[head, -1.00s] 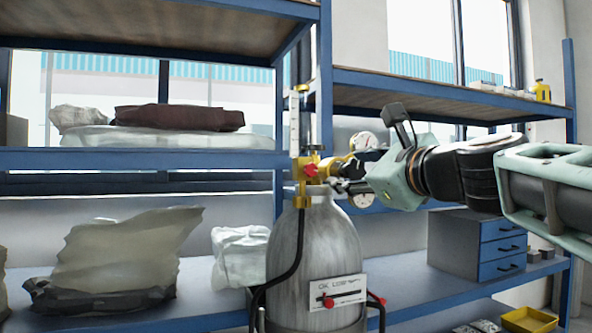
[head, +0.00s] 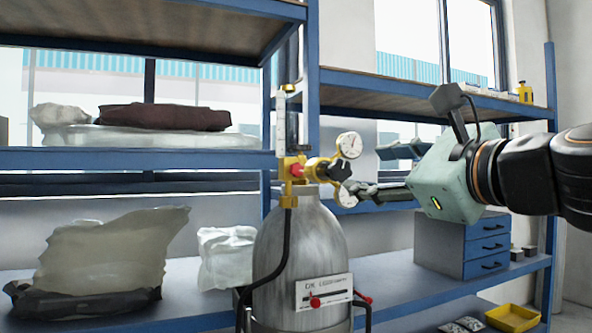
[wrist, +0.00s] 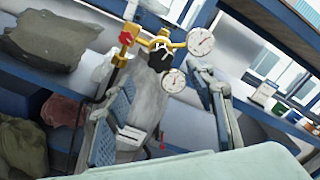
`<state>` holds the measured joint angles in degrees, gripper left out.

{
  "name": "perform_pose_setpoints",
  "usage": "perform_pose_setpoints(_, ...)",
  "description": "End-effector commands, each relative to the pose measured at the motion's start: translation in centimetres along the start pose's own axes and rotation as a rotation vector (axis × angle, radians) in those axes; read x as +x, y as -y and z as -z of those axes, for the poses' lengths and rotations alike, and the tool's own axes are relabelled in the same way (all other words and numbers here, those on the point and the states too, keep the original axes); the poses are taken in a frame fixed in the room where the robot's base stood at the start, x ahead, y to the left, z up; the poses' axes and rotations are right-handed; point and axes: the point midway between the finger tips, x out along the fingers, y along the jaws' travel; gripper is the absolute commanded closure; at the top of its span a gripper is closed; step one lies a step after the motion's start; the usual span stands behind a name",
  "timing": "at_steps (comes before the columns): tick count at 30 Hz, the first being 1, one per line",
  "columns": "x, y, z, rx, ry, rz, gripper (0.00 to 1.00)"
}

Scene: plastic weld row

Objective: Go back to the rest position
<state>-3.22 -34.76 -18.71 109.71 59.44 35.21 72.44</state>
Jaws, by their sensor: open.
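My gripper (head: 382,172) is open and empty, to the right of the regulator in the head view. Its two fingers point left towards the gauges. In the wrist view the fingers of my gripper (wrist: 158,105) stand wide apart, with the black knob (wrist: 160,58) beyond the gap between them. The grey gas cylinder (head: 300,240) stands upright in front of the shelves. On top is a brass regulator (head: 293,168) with a red part, a black knob (head: 340,170) and two round gauges, the upper one (head: 349,145) clear to see and the lower one (head: 346,197) partly covered.
Blue shelving (head: 130,160) runs behind the cylinder, holding bags and wrapped bundles. A blue drawer cabinet (head: 487,246) stands on the lower shelf behind my arm. A yellow tray (head: 513,317) lies low at right. A black hose (head: 286,255) hangs down the cylinder's left side.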

Motion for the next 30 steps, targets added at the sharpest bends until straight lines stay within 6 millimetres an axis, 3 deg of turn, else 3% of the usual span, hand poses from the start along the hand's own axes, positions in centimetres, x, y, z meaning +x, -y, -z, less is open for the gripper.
perform_pose_setpoints(6,-1.3,0.0,0.0,0.000,0.000,0.000,0.50)
perform_pose_setpoints(20,-1.3,-0.4,0.1,-0.013,-0.004,-0.007,0.50)
perform_pose_setpoints(23,-0.9,-2.5,1.1,-0.106,-0.031,-0.055,0.50)
perform_pose_setpoints(25,-0.6,-5.6,2.7,-0.242,-0.064,-0.126,0.50)
perform_pose_setpoints(30,-1.2,-16.2,8.9,-0.758,-0.131,-0.423,0.50)
